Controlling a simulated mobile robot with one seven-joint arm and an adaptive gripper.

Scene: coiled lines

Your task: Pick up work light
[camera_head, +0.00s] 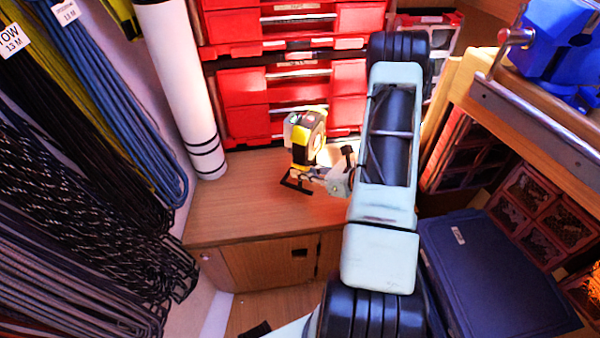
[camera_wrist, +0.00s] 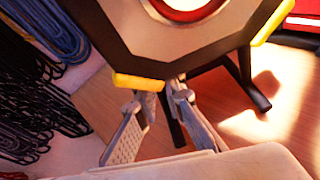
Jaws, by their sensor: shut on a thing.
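The work light (camera_head: 307,140) is yellow and black with a dark frame stand, and it is upright at the wooden counter near its back. In the wrist view the work light (camera_wrist: 195,42) fills the top as a dark angular face with yellow corner pieces and a round red-and-white centre. Its black stand legs reach down toward the wood. My gripper (camera_head: 318,174) is at the lower part of the light, and its fingers (camera_wrist: 155,118) are shut on it. The exact gripped part is partly hidden. I cannot tell whether the stand touches the counter.
Red cases (camera_head: 290,95) stand behind the light, with a white tube (camera_head: 180,80) at their left. Coiled ropes (camera_head: 80,150) hang on the left. A wooden bench (camera_head: 540,105) with a metal rail and a dark blue box (camera_head: 490,270) are at right. The counter's front left (camera_head: 235,215) is clear.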

